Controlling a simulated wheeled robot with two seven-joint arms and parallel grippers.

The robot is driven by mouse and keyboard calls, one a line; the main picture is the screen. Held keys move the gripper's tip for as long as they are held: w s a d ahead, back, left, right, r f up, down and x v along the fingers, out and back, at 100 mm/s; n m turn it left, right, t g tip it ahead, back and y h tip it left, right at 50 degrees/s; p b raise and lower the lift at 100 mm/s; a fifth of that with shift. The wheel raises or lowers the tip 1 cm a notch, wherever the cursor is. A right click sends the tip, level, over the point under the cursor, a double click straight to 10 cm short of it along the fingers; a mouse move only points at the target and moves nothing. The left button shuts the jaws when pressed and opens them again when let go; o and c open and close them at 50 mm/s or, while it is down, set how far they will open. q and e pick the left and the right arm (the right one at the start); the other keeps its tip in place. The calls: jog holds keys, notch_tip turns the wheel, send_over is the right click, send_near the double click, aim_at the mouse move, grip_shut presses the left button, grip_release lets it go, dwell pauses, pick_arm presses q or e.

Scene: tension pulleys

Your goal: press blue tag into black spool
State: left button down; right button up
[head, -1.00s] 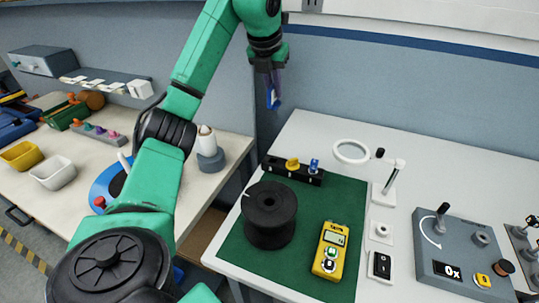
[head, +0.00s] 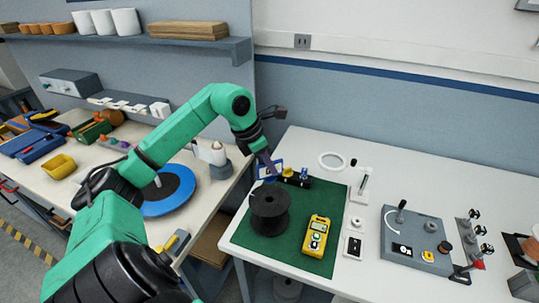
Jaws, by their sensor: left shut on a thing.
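My left gripper (head: 269,163) is shut on the blue tag (head: 262,172), which has a pale middle. It holds the tag above the back left part of the green mat, behind and above the black spool. The black spool (head: 269,213) stands upright on the mat, apart from the tag. Its top flange and dark centre hole face up. My right gripper is not in view.
A black rack (head: 302,182) with a yellow and a blue piece stands close behind the spool. A yellow meter (head: 316,236) lies on the green mat (head: 290,246). A ring magnifier (head: 332,161) and a grey control panel (head: 416,240) are to the right.

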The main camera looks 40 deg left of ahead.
aim_at(266, 178)
pick_arm(q)
jog(key=shift+w+a+f+b, duration=0.15)
jog(key=shift+f+b, duration=0.15)
jog(key=shift+f, duration=0.35)
jog(key=shift+w+a+f+b, duration=0.15)
jog(key=shift+f+b, duration=0.15)
jog(key=shift+f, duration=0.3)
jog(key=f+b, duration=0.1)
jog(key=f, duration=0.1)
jog(key=f+b, duration=0.1)
jog(key=shift+s+d+f+b, duration=0.2)
jog(key=shift+s+f+b, duration=0.05)
jog(key=shift+f+b, duration=0.1)
jog(key=shift+w+a+f, duration=0.1)
jog(key=shift+w+f, duration=0.05)
jog(key=shift+f, duration=0.25)
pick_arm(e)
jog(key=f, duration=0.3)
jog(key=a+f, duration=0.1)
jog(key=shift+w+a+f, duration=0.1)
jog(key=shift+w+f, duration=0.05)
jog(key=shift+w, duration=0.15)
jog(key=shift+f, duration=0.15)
pick_arm(q)
jog(key=shift+f+b, duration=0.2)
jog(key=shift+b, duration=0.3)
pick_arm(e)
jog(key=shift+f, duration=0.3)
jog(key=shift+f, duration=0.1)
